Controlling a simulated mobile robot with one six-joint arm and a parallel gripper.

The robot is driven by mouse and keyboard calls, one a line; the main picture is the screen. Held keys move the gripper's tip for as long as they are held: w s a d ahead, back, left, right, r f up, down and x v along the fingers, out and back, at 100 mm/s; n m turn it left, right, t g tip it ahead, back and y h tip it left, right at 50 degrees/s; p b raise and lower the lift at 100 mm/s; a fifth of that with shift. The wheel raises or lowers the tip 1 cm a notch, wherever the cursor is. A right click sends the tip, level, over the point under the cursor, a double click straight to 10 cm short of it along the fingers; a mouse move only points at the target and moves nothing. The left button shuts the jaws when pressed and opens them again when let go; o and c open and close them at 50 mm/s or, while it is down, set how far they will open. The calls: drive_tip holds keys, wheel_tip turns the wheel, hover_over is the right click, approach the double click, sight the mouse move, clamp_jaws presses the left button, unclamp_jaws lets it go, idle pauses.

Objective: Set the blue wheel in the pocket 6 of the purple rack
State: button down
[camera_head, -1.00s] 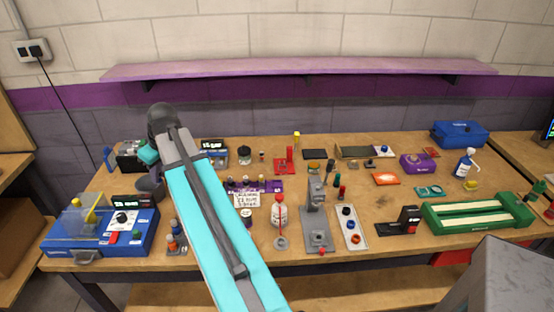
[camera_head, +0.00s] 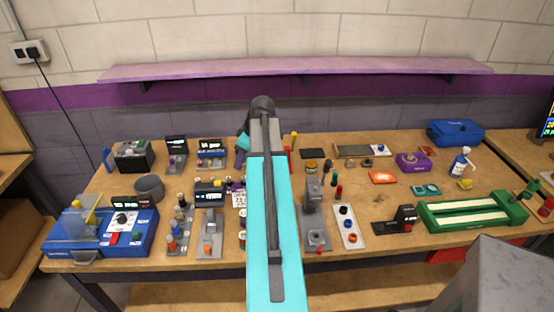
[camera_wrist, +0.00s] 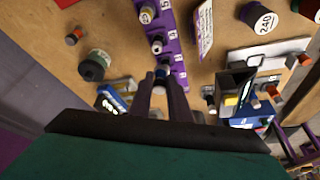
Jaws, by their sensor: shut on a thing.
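The purple rack (camera_wrist: 170,25) runs down the upper middle of the wrist view, with numbered white labels along its side. A pale item (camera_wrist: 145,15) and a dark-and-white item (camera_wrist: 157,43) sit in its pockets. My gripper (camera_wrist: 161,80) is at the rack's near end, shut on the blue wheel (camera_wrist: 161,72), of which only a small part shows between the fingertips. I cannot tell whether the wheel touches the rack or which pocket it is over. In the head view my arm hides the gripper, the wheel and most of the rack.
A dark green jar (camera_wrist: 94,65) and a blue device (camera_wrist: 112,98) lie left of the fingers in the wrist view. A label card (camera_wrist: 204,27) stands beside the rack. In the head view, a grey pot (camera_head: 149,187) and a blue machine (camera_head: 100,233) are left of my arm.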

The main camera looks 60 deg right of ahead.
drive_tip(key=s+d+f, duration=0.1)
drive_tip(key=s+d, duration=0.7)
drive_tip(key=s, duration=0.2)
drive_tip(key=shift+s+d+f+p, duration=0.15)
drive_tip(key=shift+f+p, duration=0.2)
drive_tip(key=shift+f, duration=0.05)
drive_tip(key=shift+f, duration=0.15)
drive_tip(key=shift+f+b, duration=1.9)
drive_tip(key=shift+f, duration=1.6)
drive_tip(key=shift+f, duration=0.15)
drive_tip(key=c, duration=1.6)
unclamp_jaws()
drive_tip(key=shift+o, duration=0.2)
drive_tip(key=b+v, duration=0.3)
drive_tip(key=v, duration=1)
drive_tip(key=shift+r, duration=0.45)
